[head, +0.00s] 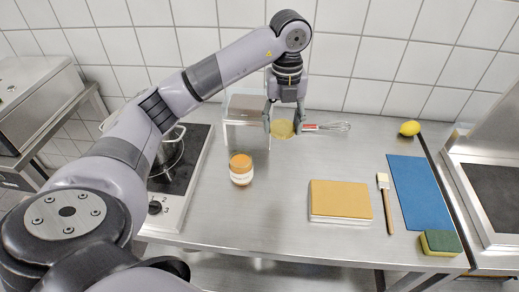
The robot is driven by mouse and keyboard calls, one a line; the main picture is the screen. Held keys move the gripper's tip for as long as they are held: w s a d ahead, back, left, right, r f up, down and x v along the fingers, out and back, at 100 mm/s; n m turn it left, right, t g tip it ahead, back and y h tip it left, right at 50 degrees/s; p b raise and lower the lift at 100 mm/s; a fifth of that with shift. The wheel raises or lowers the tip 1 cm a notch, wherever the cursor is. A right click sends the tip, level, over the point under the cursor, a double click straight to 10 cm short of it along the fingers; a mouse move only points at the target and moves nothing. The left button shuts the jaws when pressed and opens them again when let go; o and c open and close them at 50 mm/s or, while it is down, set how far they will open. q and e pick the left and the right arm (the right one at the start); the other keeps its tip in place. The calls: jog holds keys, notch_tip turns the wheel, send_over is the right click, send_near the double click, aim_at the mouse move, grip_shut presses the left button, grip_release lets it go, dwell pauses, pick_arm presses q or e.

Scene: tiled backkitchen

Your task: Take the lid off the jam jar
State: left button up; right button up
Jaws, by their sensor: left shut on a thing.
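The jam jar (241,177) stands upright on the steel worktop, left of the middle, with a pale label and an orange top where the jam seems to show. My left gripper (282,126) is behind the jar and to its right, fingers pointing down. It is shut on a flat, round, yellowish disc (282,130), which looks like the jar's lid. The disc is apart from the jar. Whether it touches the worktop is hard to tell. My right gripper is not in view.
A tan block (340,199), brush (386,201), blue mat (420,190), sponge (440,243) and lemon (410,128) are right. A hob (172,205) with a pot (168,150) is left.

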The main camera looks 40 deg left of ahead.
pick_arm(q)
jog(key=shift+a+n, duration=0.2)
jog(key=shift+n, duration=0.5)
jog(key=shift+a+f, duration=0.1)
jog(key=shift+f, duration=0.05)
notch_tip(320, 180, down, 5)
send_over(277, 179)
jog(key=shift+n, duration=0.3)
notch_tip(277, 179, down, 10)
jog(key=shift+s+f+p, duration=0.1)
jog(key=shift+p, duration=0.35)
notch_tip(277, 179, down, 4)
jog(key=shift+f, duration=0.25)
